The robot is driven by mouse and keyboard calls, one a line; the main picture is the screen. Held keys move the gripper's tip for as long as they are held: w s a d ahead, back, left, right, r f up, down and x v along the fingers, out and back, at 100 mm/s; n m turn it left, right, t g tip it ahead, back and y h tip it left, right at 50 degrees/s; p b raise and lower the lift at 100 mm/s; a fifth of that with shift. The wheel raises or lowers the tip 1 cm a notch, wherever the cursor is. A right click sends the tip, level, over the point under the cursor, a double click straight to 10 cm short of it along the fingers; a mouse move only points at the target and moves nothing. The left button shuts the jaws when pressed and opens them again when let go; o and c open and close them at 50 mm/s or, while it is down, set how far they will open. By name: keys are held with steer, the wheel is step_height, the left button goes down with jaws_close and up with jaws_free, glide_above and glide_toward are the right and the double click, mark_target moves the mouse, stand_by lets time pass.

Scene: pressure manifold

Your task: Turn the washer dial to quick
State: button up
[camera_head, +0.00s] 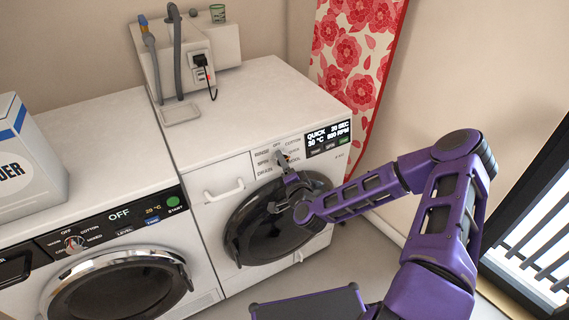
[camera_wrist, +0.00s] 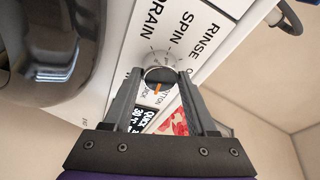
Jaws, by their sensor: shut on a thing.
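The washer (camera_head: 270,110) is the right-hand white machine. Its round dial (camera_wrist: 160,77) shows between my gripper's fingertips in the wrist view, with an orange mark toward the lower side, near the partly hidden QUICK label. RINSE, SPIN and DRAIN labels lie above it. The washer's display (camera_head: 328,138) reads QUICK, 30 °C, 20 SEC and 600 RPM. My gripper (camera_head: 284,160) is at the washer's front panel and is shut on the dial, one finger on each side; it also fills the lower wrist view (camera_wrist: 161,80). In the head view the dial is largely covered by my gripper.
A second white machine (camera_head: 90,215) stands at left with its own dial (camera_head: 74,243) and a display reading OFF. A powder box (camera_head: 30,160) sits on it. The washer's dark round door (camera_head: 250,235) is below the panel. A floral ironing board (camera_head: 350,60) leans behind at right.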

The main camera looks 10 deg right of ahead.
steer(key=shift+m, duration=1)
steer(key=o, duration=1.4)
steer(key=shift+c, duration=0.2)
steer(key=s+d+r+p, duration=0.1)
steer(key=s+r+p, duration=0.1)
steer(key=s, duration=1.5)
steer(key=shift+s+r, duration=0.15)
steer(key=shift+r, duration=0.1)
